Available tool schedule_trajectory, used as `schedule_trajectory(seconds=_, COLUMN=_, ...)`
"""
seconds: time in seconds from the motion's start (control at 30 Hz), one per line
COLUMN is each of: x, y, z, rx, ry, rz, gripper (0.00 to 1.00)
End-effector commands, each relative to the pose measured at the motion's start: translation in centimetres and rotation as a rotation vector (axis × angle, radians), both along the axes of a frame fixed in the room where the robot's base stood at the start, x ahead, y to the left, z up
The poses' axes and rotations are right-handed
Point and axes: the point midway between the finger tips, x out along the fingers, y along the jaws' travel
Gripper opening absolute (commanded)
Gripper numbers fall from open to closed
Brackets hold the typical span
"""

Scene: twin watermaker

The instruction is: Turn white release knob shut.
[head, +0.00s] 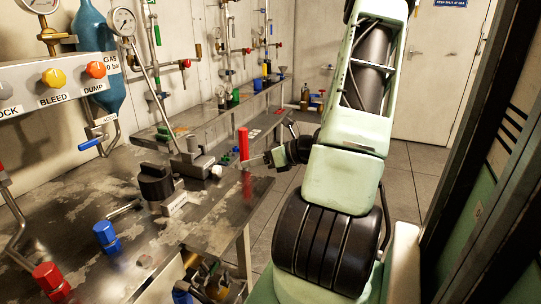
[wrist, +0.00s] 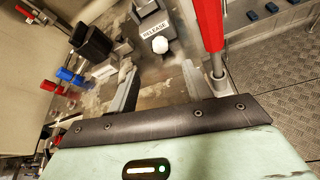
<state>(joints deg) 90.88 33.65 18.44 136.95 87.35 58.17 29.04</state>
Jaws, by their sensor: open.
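The white release knob (head: 216,171) sticks out from a grey block at the right edge of the steel bench in the head view. In the wrist view the white knob (wrist: 160,45) sits below a RELEASE label (wrist: 154,29). My gripper (head: 257,160) is to the right of the knob, pointing left at it, partly behind a red handle. In the wrist view the two fingers of my gripper (wrist: 174,78) are apart, with nothing between them. The knob is beyond the fingertips, in line with the gap and not touched.
The upright red handle (head: 243,143) stands close by my fingers; it also shows right of the gap in the wrist view (wrist: 210,25). A black knob (head: 155,182), a blue knob (head: 106,236) and a red knob (head: 50,281) stand on the bench. Open floor (head: 282,195) lies right of it.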

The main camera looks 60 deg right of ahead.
Motion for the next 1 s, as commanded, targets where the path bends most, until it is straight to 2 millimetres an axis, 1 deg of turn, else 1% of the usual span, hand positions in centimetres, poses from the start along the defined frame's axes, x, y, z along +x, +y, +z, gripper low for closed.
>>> schedule_trajectory(seconds=0.03, x=-1.0, y=-0.3, z=0.6, rx=-0.003, ry=0.001, rz=-0.003, gripper=0.50)
schedule_trajectory(seconds=0.1, x=-2.1, y=-0.5, z=1.0, rx=-0.002, ry=0.001, rz=-0.004, gripper=0.50)
schedule_trajectory(seconds=0.2, x=-3.3, y=-0.7, z=1.4, rx=-0.001, ry=0.001, rz=-0.003, gripper=0.50)
schedule_trajectory(seconds=0.3, x=-4.1, y=-0.8, z=1.7, rx=-0.002, ry=0.000, rz=-0.001, gripper=0.50)
schedule_trajectory(seconds=0.47, x=-4.5, y=-0.9, z=1.8, rx=0.000, ry=0.000, rz=0.001, gripper=0.50)
schedule_trajectory(seconds=1.0, x=-4.4, y=-0.9, z=1.8, rx=0.000, ry=0.000, rz=0.000, gripper=0.50)
